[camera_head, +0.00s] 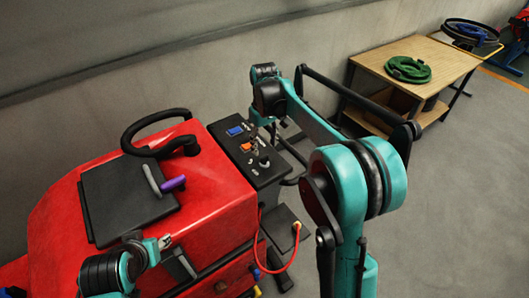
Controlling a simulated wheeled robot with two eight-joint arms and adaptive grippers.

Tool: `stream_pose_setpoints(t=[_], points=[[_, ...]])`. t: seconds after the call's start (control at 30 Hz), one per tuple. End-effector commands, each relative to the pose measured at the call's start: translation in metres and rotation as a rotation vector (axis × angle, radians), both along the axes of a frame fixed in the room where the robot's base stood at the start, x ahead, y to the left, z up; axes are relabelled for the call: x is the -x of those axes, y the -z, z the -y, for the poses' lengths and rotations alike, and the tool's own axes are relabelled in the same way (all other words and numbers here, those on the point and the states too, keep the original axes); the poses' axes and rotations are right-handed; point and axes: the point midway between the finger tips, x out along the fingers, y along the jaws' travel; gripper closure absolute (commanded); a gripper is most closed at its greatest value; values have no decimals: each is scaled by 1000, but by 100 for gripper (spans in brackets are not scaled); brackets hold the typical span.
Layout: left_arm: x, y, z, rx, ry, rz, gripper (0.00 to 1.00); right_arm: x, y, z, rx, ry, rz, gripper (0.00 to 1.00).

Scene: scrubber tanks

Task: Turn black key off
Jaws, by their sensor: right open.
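The black control panel (270,174) is at the rear right of the red scrubber machine (215,215). It carries a blue part (235,131), an orange-red part (246,147) and small dark controls. A small dark control that looks like the black key (264,161) is near the panel's middle; its turn position is too small to tell. My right gripper (264,138) points down just over the panel, close to this control, open. Contact cannot be told. My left gripper (178,257) is low over the machine's red body at lower left; its jaws are unclear.
A black steering handle (155,122) and a purple-tipped lever (173,184) stand on the machine. A red cable (293,255) hangs at its right side. A wooden table (440,65) with a green coiled hose (408,69) is at the back right. Grey floor is clear at right.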

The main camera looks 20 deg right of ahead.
Motion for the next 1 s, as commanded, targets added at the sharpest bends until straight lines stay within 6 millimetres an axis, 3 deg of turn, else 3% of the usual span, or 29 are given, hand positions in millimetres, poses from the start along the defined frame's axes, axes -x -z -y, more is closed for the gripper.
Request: stream_pose_setpoints(t=[0.2,0.37,1.0], points=[[0,0,0,0,0,0,60,0,-44,0,0,0,0,48],[0,0,0,0,0,0,60,0,-61,0,0,0,0,48],[0,0,0,0,0,0,60,0,-65,0,0,0,0,48]])
